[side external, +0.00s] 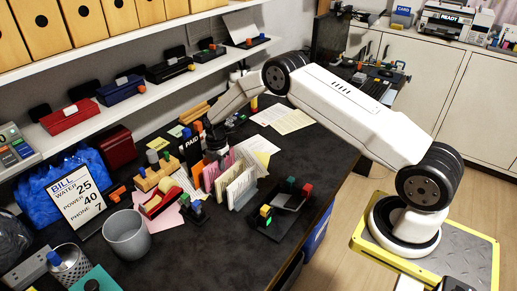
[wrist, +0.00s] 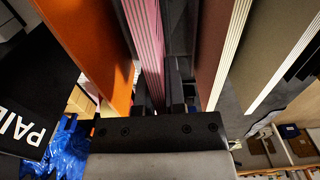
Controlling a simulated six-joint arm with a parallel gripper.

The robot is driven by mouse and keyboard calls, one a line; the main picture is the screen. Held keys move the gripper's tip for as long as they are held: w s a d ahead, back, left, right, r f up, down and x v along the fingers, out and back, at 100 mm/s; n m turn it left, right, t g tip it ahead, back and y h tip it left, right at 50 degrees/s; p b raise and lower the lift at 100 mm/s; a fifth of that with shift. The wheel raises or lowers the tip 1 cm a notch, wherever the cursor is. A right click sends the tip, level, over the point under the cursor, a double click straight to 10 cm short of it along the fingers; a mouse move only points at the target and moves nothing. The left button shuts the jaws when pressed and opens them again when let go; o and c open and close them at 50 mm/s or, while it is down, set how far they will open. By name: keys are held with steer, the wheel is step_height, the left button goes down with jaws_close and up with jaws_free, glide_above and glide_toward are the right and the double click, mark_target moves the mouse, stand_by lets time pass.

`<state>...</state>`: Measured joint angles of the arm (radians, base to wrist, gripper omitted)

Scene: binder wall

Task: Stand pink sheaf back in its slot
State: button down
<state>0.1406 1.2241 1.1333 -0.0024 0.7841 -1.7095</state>
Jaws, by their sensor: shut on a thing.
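The pink sheaf (wrist: 146,38) stands on edge between the dark fingers of my gripper (wrist: 160,98) in the wrist view. My gripper is shut on it. An orange panel (wrist: 95,45) stands close on its left and a brown panel with a pale striped edge (wrist: 215,50) on its right. In the side view my gripper (side external: 214,148) reaches down to the row of upright sheaves from above, and pink paper (side external: 227,162) shows just below it. The sheaf's lower edge and its slot floor are hidden, so I cannot tell whether it is seated.
A black PAID block (side external: 191,143) stands left of the row. Cream sheaves (side external: 241,186) stand at its front right. A dark stand with coloured blocks (side external: 285,203), a grey bin (side external: 127,236) and a BILL card (side external: 78,201) are nearby.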

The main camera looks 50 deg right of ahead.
steer(key=shift+f, duration=0.3)
stand_by(0.4)
steer(key=shift+f, duration=0.3)
steer(key=shift+f, duration=0.3)
stand_by(0.6)
steer(key=c, duration=0.6)
jaws_free()
steer(key=shift+r, duration=0.1)
steer(key=shift+r, duration=3.75)
